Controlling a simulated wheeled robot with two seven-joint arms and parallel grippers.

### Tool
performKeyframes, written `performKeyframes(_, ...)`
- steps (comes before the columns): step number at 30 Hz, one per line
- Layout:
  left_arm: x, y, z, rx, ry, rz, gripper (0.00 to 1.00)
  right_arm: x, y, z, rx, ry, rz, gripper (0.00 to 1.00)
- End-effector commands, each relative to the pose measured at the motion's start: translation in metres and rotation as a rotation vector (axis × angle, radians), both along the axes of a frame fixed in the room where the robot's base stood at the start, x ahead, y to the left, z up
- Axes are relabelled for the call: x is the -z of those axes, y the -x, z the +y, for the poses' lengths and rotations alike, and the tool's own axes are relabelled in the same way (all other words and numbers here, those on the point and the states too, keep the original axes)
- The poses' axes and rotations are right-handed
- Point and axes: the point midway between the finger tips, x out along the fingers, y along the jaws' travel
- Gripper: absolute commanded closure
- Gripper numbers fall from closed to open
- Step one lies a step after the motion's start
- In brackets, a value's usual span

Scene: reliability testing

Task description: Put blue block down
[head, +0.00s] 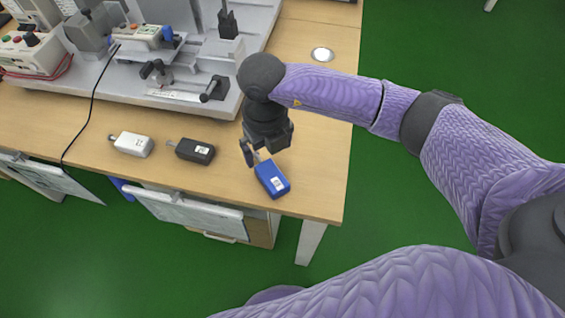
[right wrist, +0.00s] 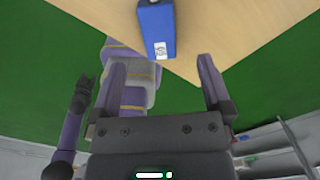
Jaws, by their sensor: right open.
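The blue block (head: 271,180) lies on the wooden table near its front right corner, with a white label on its upper face and a small metal tip at its far end. My right gripper (head: 262,157) is just behind and above it, fingers apart. In the right wrist view the gripper (right wrist: 160,70) is open with nothing between its fingers, and the blue block (right wrist: 157,32) lies on the table beyond the fingertips. A dark gripper, apparently my left (right wrist: 82,92), shows small at the left of that view, away from the table; its jaws are unclear.
A black block (head: 194,150) and a white block (head: 131,144) lie in a row left of the blue one on the table (head: 318,180). A grey test rig (head: 185,85) stands behind. Drawers hang below the front edge. The table's right end is mostly clear.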

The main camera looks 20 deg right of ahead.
Motion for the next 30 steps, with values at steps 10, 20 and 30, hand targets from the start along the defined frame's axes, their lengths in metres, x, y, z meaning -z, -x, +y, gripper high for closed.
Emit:
performKeyframes(10,0.025,0.019,0.016,-0.004,-0.027,0.043,0.41,0.069,0.012,-0.002,-0.001,-0.001,0.006,0.00)
performKeyframes(20,0.030,0.016,0.016,-0.005,-0.030,0.047,0.41,0.083,0.010,-0.001,0.000,-0.002,0.000,0.08)
performKeyframes(30,0.031,0.013,0.009,-0.007,-0.019,0.042,0.41,0.083,0.010,-0.002,0.000,-0.002,0.000,0.80)
